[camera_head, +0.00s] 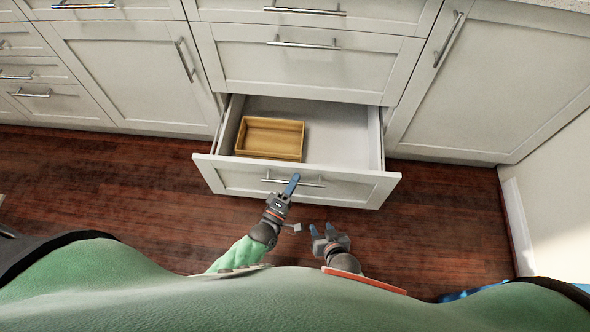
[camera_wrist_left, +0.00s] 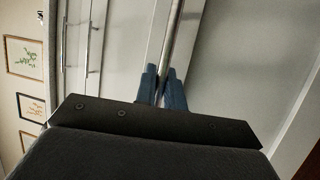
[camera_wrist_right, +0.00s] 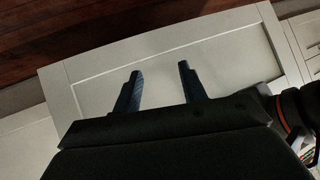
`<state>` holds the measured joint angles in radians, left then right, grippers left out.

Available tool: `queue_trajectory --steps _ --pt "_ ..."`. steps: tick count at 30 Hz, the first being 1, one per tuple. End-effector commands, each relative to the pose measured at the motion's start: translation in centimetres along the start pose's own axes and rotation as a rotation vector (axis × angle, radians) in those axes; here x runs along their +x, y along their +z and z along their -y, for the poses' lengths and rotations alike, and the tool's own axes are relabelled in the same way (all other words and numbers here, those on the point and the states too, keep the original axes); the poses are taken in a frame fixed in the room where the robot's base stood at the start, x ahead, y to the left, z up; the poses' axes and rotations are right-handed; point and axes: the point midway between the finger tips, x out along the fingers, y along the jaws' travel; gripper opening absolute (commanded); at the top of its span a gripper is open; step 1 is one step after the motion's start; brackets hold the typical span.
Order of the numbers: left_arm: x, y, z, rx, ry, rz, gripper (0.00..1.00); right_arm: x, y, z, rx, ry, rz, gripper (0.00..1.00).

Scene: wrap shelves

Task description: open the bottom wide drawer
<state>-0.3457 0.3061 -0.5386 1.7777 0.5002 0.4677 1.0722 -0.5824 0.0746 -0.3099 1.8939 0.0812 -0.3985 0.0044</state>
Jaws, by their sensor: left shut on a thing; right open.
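The bottom wide drawer (camera_head: 350,187) is pulled out from the white cabinet, and its inside shows. A wooden tray (camera_head: 271,138) sits in its left part. The drawer's metal handle (camera_head: 311,184) runs across its front. My left gripper (camera_head: 292,184) is shut on this handle; in the left wrist view the blue fingers (camera_wrist_left: 165,88) close around the bar (camera_wrist_left: 172,45). My right gripper (camera_head: 323,232) is open and empty, in front of the drawer and apart from it. In the right wrist view its two fingers (camera_wrist_right: 158,88) stand apart before a white panel (camera_wrist_right: 170,65).
Closed drawers (camera_head: 305,55) with bar handles are above the open one. Closed cabinet doors stand to the left (camera_head: 135,75) and right (camera_head: 490,80). The dark wood floor (camera_head: 450,215) is clear on both sides. A white wall (camera_head: 555,190) is at the right.

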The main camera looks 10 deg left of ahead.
Motion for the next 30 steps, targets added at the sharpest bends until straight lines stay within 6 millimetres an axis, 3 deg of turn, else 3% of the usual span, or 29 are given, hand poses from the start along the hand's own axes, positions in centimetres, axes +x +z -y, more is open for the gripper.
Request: queue_trajectory --steps 1,6,24,30 --pt "-0.8 0.3 -0.2 0.000 -0.004 0.001 0.00 -0.2 1.9 -0.1 0.007 0.002 0.056 0.42" --pt "-2.8 1.1 -0.6 0.000 -0.004 0.002 0.00 -1.0 7.9 -0.3 0.029 0.005 0.228 0.42" --pt "-11.5 4.7 -2.5 -0.001 -0.004 0.001 0.00 -2.1 5.8 0.2 0.028 0.002 0.219 0.42" --pt "-13.2 5.4 -2.8 0.000 -0.003 0.001 0.00 -2.3 5.5 0.4 0.028 0.001 0.219 0.42"
